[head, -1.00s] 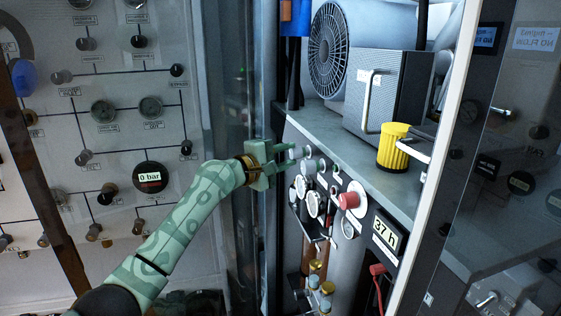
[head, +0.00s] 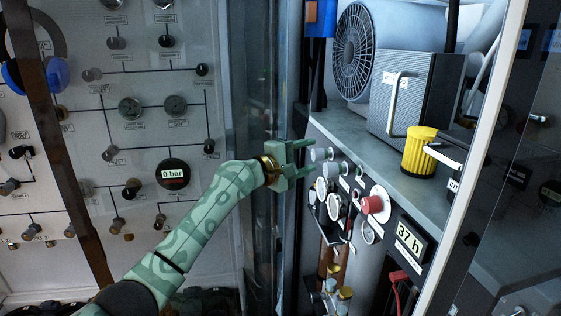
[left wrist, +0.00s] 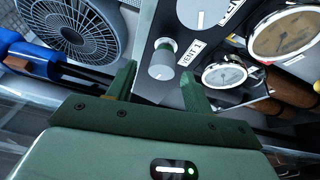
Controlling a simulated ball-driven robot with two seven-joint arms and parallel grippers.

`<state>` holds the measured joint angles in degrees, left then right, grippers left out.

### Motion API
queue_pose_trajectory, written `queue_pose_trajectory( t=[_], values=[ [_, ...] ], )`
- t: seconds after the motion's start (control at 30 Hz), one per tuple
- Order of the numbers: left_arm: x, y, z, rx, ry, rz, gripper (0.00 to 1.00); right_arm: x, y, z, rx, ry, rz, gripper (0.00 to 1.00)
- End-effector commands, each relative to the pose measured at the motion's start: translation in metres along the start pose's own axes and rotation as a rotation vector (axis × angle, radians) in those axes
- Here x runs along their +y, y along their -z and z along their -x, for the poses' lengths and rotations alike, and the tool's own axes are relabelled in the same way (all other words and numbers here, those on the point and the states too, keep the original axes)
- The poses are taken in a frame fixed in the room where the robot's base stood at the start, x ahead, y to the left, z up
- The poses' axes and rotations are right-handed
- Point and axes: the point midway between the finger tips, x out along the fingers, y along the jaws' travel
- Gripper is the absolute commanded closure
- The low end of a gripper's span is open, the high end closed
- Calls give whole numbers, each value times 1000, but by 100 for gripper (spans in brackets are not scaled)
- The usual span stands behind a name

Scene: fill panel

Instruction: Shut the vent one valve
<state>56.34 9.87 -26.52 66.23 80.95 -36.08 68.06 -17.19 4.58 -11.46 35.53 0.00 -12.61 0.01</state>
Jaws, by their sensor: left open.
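The vent one valve is a small grey knob (left wrist: 163,60) with a white mark on its face, beside a "VENT 1" label in the left wrist view. My left gripper (left wrist: 158,86) is open and empty. Its two green fingers point towards the panel, with the knob ahead of and roughly between their tips, apart from them. In the head view my left gripper (head: 308,158) is at the left edge of the instrument panel, close to several small grey knobs. Which of these is vent one is too small to read there. My right gripper is not in view.
Gauges (left wrist: 224,75) and a larger grey knob (left wrist: 200,12) sit near the valve. A red button (head: 375,204) and a "37 h" display (head: 410,238) are further right.

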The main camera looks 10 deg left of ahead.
Motion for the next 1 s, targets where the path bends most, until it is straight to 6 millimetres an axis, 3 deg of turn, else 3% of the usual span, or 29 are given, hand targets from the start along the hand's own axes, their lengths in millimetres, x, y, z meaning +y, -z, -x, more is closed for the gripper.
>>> queue_pose_trajectory(
  t=[0.17, 0.4, 0.6, 0.8, 1.0],
  values=[
    [2, 1, 35, 3, 0, -2, 48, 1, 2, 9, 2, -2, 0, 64],
    [1, 1, 102, 2, 1, -4, 48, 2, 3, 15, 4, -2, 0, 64],
    [1, 1, 142, 1, 0, -2, 48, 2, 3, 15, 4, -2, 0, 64],
    [2, 0, 158, -1, -2, -1, 48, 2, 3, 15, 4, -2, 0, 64],
    [2, 0, 159, -1, -3, 0, 48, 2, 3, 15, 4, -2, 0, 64]
  ],
)
